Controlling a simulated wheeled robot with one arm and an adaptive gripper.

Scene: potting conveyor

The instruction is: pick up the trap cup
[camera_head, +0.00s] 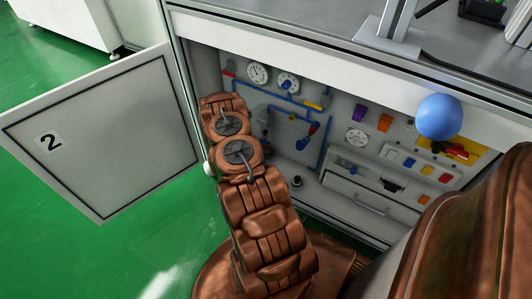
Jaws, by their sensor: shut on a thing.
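My copper-coloured arm reaches into the open cabinet, and its far links stand near the cabinet's left side. My gripper is hidden behind these links, so neither its fingers nor anything between them shows. I cannot clearly make out the trap cup. A small dark round piece with a pale base (297,181) stands low in the cabinet, right of my arm; I cannot tell what it is.
The cabinet door (105,135), marked 2, stands open at left. Gauges (258,74), coloured tags (385,122) and a drawer (372,190) line the panel. A blue ball (438,117) shows at the cabinet's upper right. The green floor (150,240) below the door is clear.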

